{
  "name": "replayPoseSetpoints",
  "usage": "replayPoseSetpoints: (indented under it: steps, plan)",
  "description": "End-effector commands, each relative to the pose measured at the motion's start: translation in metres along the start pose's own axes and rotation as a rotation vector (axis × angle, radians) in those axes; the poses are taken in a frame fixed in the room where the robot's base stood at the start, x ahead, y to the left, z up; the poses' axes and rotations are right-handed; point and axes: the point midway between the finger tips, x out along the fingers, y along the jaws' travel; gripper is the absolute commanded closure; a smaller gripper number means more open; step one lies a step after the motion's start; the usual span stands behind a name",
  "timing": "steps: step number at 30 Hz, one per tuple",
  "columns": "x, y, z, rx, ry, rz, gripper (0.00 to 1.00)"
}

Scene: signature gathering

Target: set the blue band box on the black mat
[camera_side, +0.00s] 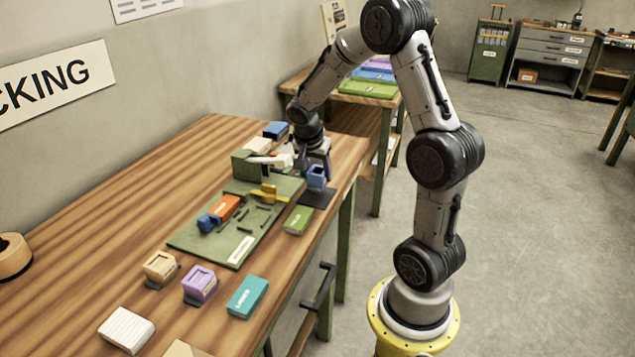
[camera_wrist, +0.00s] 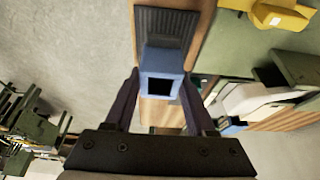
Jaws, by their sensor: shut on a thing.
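The blue band box (camera_side: 317,177) is a small blue box with a dark square opening, seen large in the wrist view (camera_wrist: 163,60). My gripper (camera_side: 319,164) is shut on it, with one dark finger at each side in the wrist view (camera_wrist: 161,88). The black mat (camera_side: 319,196) lies at the right edge of the bench, under or just beyond the box. In the wrist view the mat (camera_wrist: 166,24) shows past the box, which covers its near end. I cannot tell whether the box touches the mat.
A green fixture board (camera_side: 190,240) with an orange block (camera_side: 225,207) and a yellow piece (camera_side: 264,193) lies left of the mat. A green box (camera_side: 298,220) sits close in front. Tan, purple and teal boxes stand nearer on the bench.

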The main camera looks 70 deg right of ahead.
Motion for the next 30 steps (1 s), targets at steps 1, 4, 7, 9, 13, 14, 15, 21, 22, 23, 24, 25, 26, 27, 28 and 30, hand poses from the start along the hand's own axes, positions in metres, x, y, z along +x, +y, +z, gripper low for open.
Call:
replayPoseSetpoints:
  steps: [1, 4, 7, 9, 13, 14, 15, 21, 22, 23, 24, 25, 26, 27, 28, 30]
  plan:
    - [0.007, -0.002, 0.001, -0.002, -0.002, 0.003, 1.0]
    - [0.021, -0.001, 0.007, -0.003, -0.003, 0.004, 1.0]
    - [0.029, -0.001, 0.011, -0.002, -0.002, 0.002, 1.0]
    - [0.031, -0.001, 0.012, -0.001, -0.001, 0.001, 1.0]
    - [0.031, -0.001, 0.012, 0.0, -0.001, 0.001, 1.0]
    - [0.031, -0.001, 0.012, 0.0, -0.001, 0.001, 1.0]
    - [0.031, -0.001, 0.012, 0.0, -0.001, 0.001, 1.0]
    - [0.034, -0.001, 0.013, -0.001, 0.0, 0.001, 0.39]
    - [0.034, -0.001, 0.013, -0.001, 0.0, 0.001, 0.34]
    - [0.034, -0.001, 0.013, -0.001, 0.0, 0.001, 0.28]
    - [0.034, -0.001, 0.013, -0.001, 0.0, 0.001, 0.21]
    - [0.034, -0.001, 0.013, -0.001, 0.0, 0.001, 0.16]
    - [0.034, -0.001, 0.013, -0.001, 0.0, 0.001, 0.14]
    - [0.034, -0.001, 0.013, -0.001, 0.0, 0.001, 0.14]
    - [0.034, -0.001, 0.013, -0.001, -0.001, 0.001, 0.14]
    - [0.034, -0.001, 0.013, -0.001, -0.001, 0.001, 0.14]
